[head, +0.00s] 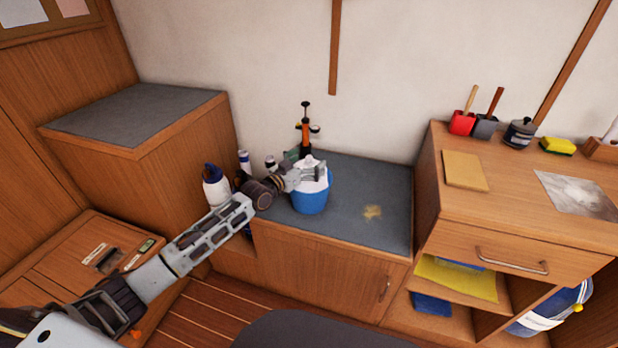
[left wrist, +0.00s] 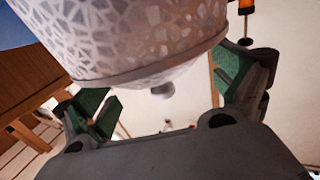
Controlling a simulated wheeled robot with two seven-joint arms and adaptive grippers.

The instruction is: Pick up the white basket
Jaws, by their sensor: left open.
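The white basket (head: 315,184) shows at the top of a blue bucket (head: 309,203) on the grey-topped counter, partly hidden by my gripper. Whether it sits inside the bucket or on it, I cannot tell. In the left wrist view the basket (left wrist: 135,40) is large and close, with a pale mosaic-like pattern and a plain band at its edge. My left gripper (head: 312,172) is open at the basket's upper part. In the left wrist view its green-padded fingers stand apart, one on each side of the basket. My right gripper is not in view.
White bottles with dark caps (head: 215,186) stand left of the bucket, close to my left arm. An orange and black pump-like item (head: 305,132) stands behind it. The counter (head: 385,195) is clear to the right, apart from a yellowish stain (head: 373,212). A wooden cabinet (head: 500,215) stands further right.

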